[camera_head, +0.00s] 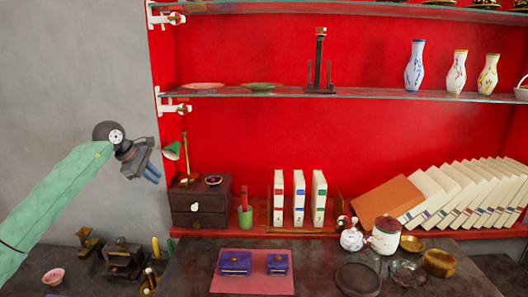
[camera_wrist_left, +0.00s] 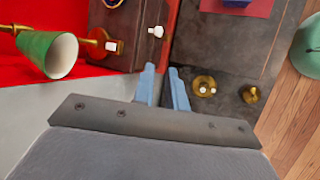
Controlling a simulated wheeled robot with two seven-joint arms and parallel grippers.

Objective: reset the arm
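My left gripper (camera_head: 152,174) is at the left of the head view, raised in front of the grey wall. Its arm comes in from the lower left. In the left wrist view, its two blue fingers (camera_wrist_left: 163,72) stand a narrow gap apart with nothing between them. The gripper touches nothing that I can see. My right gripper is in neither view.
A green lamp (camera_head: 172,151) and a dark drawer box (camera_head: 201,203) stand just right of the gripper. A white teapot (camera_head: 386,237), a purple box (camera_head: 235,263) and a leaning book row (camera_head: 470,190) lie further right. Glass shelf (camera_head: 230,93) above. The wall side is clear.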

